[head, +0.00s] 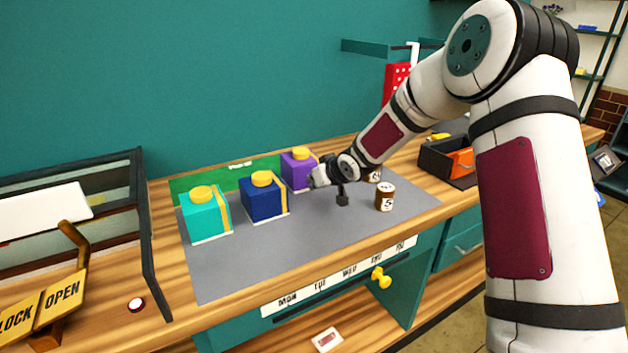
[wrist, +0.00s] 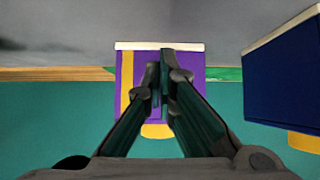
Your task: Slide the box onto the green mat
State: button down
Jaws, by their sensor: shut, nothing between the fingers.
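Three boxes with yellow stripes and round yellow tops stand in a row: a teal box (head: 207,219) at left, a navy box (head: 262,201) in the middle and a purple box (head: 297,174) at right. The green mat (head: 226,174) is a strip behind them along the wall, partly hidden by them. My gripper (head: 342,200) is shut and empty, pointing down over the grey surface, right of and nearer than the purple box. In the wrist view my gripper (wrist: 162,68) overlaps the purple box (wrist: 191,72); contact cannot be told. The navy box (wrist: 285,80) is at right.
A brown jar (head: 385,197) stands right of my gripper, with another partly hidden behind my arm. The grey surface (head: 245,255) in front of the boxes is clear. A glass-sided case (head: 100,195) stands at left and a dark tray (head: 440,160) at right.

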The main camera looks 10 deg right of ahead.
aim_at(308, 174)
jog(key=shift+w, duration=0.1)
dwell(0.3)
jog(key=shift+w+a+b, duration=0.25)
jog(key=shift+w+b, duration=0.05)
jog(key=shift+w, duration=0.65)
jog(key=shift+w+a+b, duration=0.25)
jog(key=shift+w, duration=0.7)
jog(key=shift+w+a+b, duration=0.25)
jog(key=shift+w+b, duration=0.2)
jog(key=shift+w, duration=0.5)
jog(key=shift+w+a+b, duration=0.25)
jog(key=shift+w+b, duration=0.15)
jog(key=shift+w, duration=0.55)
jog(key=shift+w, duration=0.1)
jog(key=shift+w+a+b, duration=0.25)
jog(key=shift+w+b, duration=0.4)
jog(key=shift+w, duration=0.3)
jog(key=shift+w+a+b, duration=0.2)
jog(key=shift+w+b, duration=0.4)
jog(key=shift+w, duration=0.3)
